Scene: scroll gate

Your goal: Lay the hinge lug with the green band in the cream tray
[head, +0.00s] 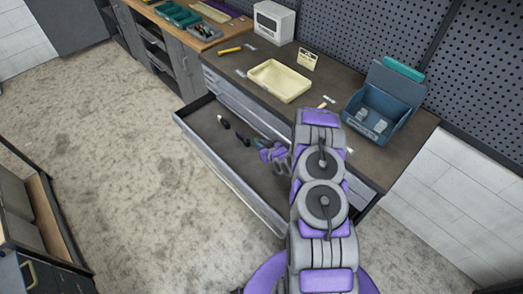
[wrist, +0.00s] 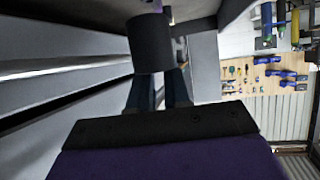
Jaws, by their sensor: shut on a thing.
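The cream tray (head: 279,81) sits on the dark workbench top and looks empty. My gripper (head: 272,154) is low over the open drawer, beside the bench front, largely hidden by my arm. In the wrist view my gripper (wrist: 159,92) has its fingers shut on a dark grey, rounded piece (wrist: 150,43). No green band shows on that piece, so I cannot tell whether it is the hinge lug. A blue open box (head: 388,94) on the bench holds a few small grey pieces (head: 371,120); no green band is visible on them.
The open drawer (head: 190,133) juts out from the bench and holds a few dark-handled tools (head: 243,138). A small card (head: 307,59) stands behind the tray, and a white box (head: 273,22) stands farther back. A yellow tool (head: 229,51) lies left of the tray.

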